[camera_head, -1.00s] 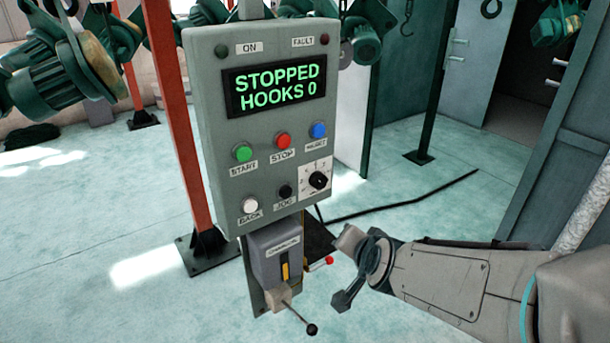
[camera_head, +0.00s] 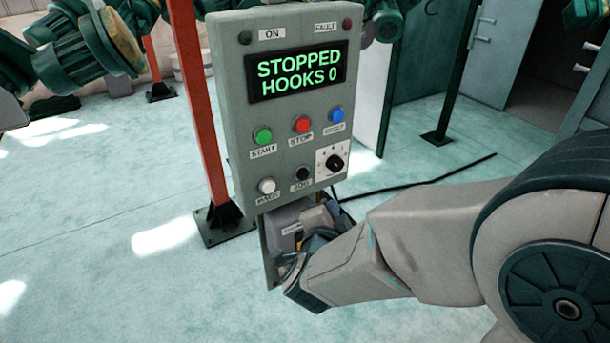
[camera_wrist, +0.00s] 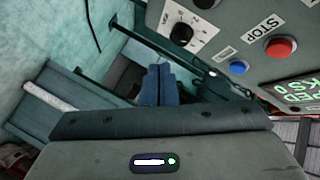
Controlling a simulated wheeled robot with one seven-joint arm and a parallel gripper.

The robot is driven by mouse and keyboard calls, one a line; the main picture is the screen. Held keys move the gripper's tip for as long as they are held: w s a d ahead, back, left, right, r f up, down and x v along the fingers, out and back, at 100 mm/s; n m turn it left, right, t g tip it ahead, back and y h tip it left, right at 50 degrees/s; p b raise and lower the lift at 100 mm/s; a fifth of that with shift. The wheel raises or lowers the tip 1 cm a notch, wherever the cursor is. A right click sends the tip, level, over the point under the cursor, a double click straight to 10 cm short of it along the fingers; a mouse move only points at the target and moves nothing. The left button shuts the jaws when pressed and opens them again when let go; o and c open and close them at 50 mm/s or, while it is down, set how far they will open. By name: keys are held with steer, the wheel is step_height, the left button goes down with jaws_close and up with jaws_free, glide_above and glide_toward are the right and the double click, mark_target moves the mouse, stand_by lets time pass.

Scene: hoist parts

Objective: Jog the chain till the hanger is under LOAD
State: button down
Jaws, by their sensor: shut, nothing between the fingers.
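The grey control panel (camera_head: 232,120) stands upright in the head view. Its screen (camera_head: 297,76) reads STOPPED, HOOKS 0. The black JOG button (camera_head: 302,174) sits low on the panel, right of a white button (camera_head: 266,186) and left of a rotary knob (camera_head: 334,162). My gripper (camera_head: 318,216) is just below the panel, in front of the lever box, and covers part of it. In the wrist view its fingers (camera_wrist: 158,85) are closed together and empty, apart from the panel face. No hanger or LOAD mark can be made out.
Green START (camera_head: 262,135), red STOP (camera_head: 302,125) and blue (camera_head: 336,115) buttons sit above JOG. An orange post (camera_head: 200,110) stands left of the panel. Green machinery (camera_head: 85,65) is at the upper left. A black cable (camera_head: 430,178) lies on the floor.

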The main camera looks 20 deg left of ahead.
mark_target(303, 175)
steer(key=shift+a, duration=0.1)
steer(key=w+a+p, duration=0.1)
steer(key=w+a, duration=0.4)
steer(key=a, duration=0.1)
steer(key=shift+w+a, duration=0.3)
steer(key=shift+w, duration=0.1)
steer(key=shift+w+a, duration=0.1)
stand_by(1.9)
steer(key=shift+w+a, duration=0.2)
